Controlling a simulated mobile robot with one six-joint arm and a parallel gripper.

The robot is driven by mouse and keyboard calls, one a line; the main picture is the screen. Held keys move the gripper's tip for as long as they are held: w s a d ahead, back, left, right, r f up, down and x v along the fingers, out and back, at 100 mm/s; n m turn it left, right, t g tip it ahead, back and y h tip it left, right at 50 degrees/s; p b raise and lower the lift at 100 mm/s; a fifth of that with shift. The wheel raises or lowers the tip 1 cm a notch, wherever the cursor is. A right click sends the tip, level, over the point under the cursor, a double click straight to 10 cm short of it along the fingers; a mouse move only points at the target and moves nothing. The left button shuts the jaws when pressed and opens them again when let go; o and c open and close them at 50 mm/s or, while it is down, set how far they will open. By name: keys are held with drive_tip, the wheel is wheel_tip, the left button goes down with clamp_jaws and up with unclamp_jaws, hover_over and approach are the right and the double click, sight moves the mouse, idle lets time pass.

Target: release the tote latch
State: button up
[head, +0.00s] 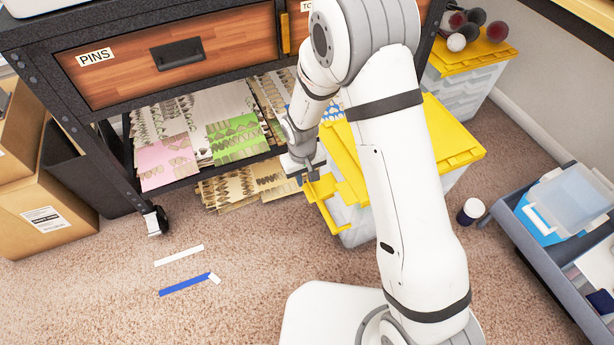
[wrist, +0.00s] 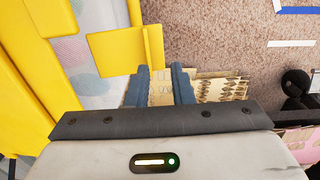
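The tote (head: 350,222) is a clear box with a yellow lid (head: 455,148), standing on the carpet partly behind my arm. Its yellow latch (head: 322,188) is a flap on the side facing the shelf rack. In the wrist view the latch (wrist: 117,52) is a flat yellow piece just beyond my fingertips, overlapping the left finger's side of the gap. My gripper (head: 305,176) is beside the latch, pointing down. In the wrist view my gripper (wrist: 160,76) has its two blue-grey fingers apart with nothing between them. I cannot tell whether a finger touches the latch.
A rack shelf (head: 185,175) with patterned sheets stands close behind my gripper; more sheets (head: 240,188) lie beneath. Another yellow-lidded tote (head: 460,85) is behind. Paper strips (head: 185,285) lie on otherwise open carpet.

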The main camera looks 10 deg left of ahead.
wheel_tip(320, 180, up, 8)
drive_tip(key=p, duration=0.2)
drive_tip(key=shift+a+f+p, duration=0.15)
drive_tip(key=shift+f+p, duration=0.05)
drive_tip(key=shift+p, duration=0.1)
drive_tip(key=shift+s, duration=0.1)
drive_tip(key=s+d+r+m+p, duration=0.1)
drive_tip(key=d+r+p, duration=0.4)
drive_tip(key=r, duration=0.5)
drive_tip(key=s+d+r+m+t+p, duration=0.1)
drive_tip(key=d+r+p, duration=0.35)
drive_tip(key=r, duration=0.55)
drive_tip(key=s+d+r+m+p, duration=0.1)
drive_tip(key=d+r+p, duration=0.35)
drive_tip(key=r, duration=0.65)
drive_tip(key=s+d+r+m+p, duration=0.1)
drive_tip(key=s+d+r+p, duration=0.2)
drive_tip(key=r, duration=0.4)
drive_tip(key=s+d+r+m+p, duration=0.1)
drive_tip(key=s+d+r+p, duration=0.2)
drive_tip(key=s+r+p, duration=0.3)
drive_tip(key=s+d+r+m+t+p, duration=0.1)
drive_tip(key=s+d+r+p, duration=0.3)
drive_tip(key=r, duration=0.3)
drive_tip(key=shift+s+r+y+p, duration=0.2)
drive_tip(key=shift+r+y+p, duration=0.1)
drive_tip(key=shift+p, duration=0.05)
drive_tip(key=shift+o, duration=0.2)
